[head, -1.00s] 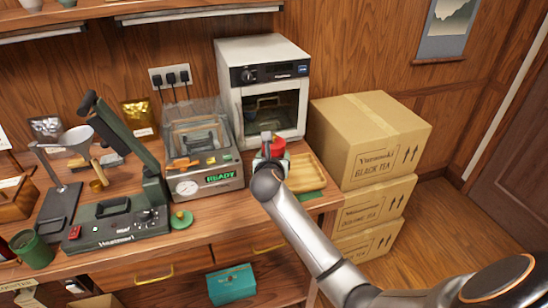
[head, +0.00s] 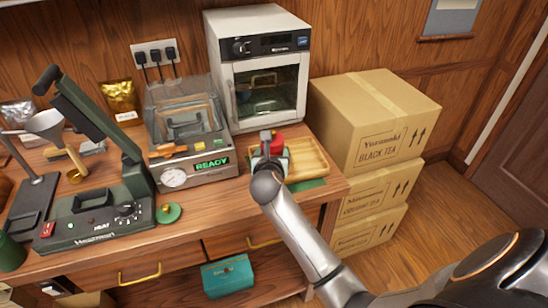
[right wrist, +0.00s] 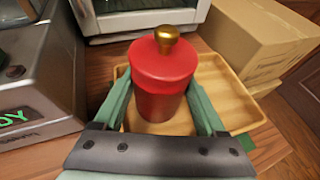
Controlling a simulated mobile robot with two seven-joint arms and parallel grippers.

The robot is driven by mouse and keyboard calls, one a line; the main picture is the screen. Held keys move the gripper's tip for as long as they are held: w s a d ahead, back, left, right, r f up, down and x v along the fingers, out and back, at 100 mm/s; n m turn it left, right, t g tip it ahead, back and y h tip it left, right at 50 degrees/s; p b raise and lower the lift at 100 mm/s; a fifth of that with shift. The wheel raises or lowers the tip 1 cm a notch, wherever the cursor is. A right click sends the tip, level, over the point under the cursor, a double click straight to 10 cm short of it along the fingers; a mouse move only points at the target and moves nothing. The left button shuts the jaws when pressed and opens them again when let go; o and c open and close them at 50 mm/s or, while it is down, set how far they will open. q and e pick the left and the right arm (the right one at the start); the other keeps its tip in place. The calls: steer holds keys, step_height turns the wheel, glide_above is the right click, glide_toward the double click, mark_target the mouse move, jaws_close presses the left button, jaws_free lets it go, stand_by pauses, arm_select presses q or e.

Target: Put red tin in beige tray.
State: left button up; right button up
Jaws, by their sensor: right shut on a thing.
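The red tin (right wrist: 160,85) is a cylinder with a red lid and a gold knob, and it stands upright in the right wrist view. My right gripper (right wrist: 160,108) is shut on it, one green finger on each side. In the head view the red tin (head: 276,142) is partly hidden by my right gripper (head: 268,150). The beige tray (head: 312,158) lies on the counter below the microwave. In the right wrist view the tin is over the left part of the tray (right wrist: 238,98); I cannot tell whether it touches the tray floor. My left gripper is not in view.
A microwave-like oven (head: 258,75) stands behind the tray. A sealing machine (head: 190,135) reading READY stands close on the left. Stacked cardboard boxes (head: 375,125) stand on the right, beyond the counter's edge. A green mat (head: 308,185) shows under the tray's front.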

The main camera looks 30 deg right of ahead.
mark_target(271, 154)
steer(key=shift+w, duration=0.1)
steer(key=shift+f, duration=0.15)
steer(key=o, duration=1.4)
steer(key=shift+a+r+p, duration=0.1)
steer(key=shift+r+p, duration=0.2)
steer(key=p+v, duration=0.5)
steer(key=v, duration=0.1)
steer(key=shift+r+p, duration=0.15)
steer(key=shift+p, duration=0.25)
steer(key=v, duration=0.4)
steer(key=b+v, duration=0.1)
steer(key=v, duration=0.1)
steer(key=shift+f, duration=0.4)
